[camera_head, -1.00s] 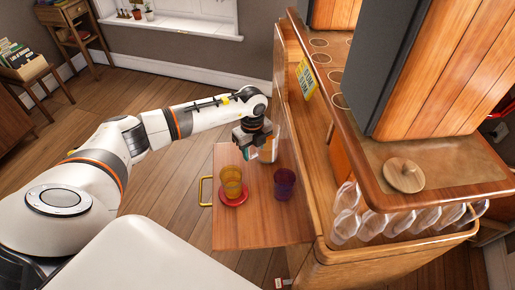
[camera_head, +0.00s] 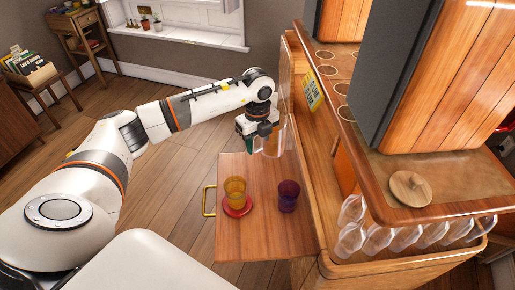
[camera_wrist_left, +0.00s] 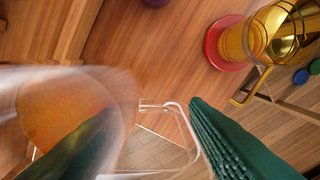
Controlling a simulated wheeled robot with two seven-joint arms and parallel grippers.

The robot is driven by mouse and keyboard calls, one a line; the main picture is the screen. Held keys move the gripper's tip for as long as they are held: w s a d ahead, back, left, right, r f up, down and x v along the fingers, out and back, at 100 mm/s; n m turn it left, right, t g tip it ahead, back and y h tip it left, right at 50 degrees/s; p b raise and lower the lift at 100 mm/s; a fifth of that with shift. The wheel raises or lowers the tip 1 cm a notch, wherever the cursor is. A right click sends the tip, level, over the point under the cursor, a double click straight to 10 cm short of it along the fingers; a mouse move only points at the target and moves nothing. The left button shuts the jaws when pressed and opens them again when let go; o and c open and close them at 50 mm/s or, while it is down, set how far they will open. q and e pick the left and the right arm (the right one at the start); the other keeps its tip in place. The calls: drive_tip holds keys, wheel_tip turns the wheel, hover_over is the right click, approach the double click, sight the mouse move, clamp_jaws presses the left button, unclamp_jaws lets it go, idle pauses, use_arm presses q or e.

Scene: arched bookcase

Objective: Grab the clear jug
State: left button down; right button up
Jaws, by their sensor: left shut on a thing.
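The clear jug (camera_head: 273,144) is see-through and hangs from my left gripper (camera_head: 258,130), over the far end of the fold-down wooden shelf (camera_head: 235,170). My left gripper is shut on the jug's handle. In the left wrist view the jug (camera_wrist_left: 75,95) is large and blurred at the left. Its clear handle (camera_wrist_left: 172,108) runs between the green-padded fingers. The jug appears clear of the shelf. My right gripper is not in view.
The bookcase's wooden side (camera_head: 303,150) is close to the jug's right. Open floor lies left of the shelf.

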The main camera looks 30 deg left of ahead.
use_arm(q)
drive_tip(key=shift+r, duration=1)
idle(2.2)
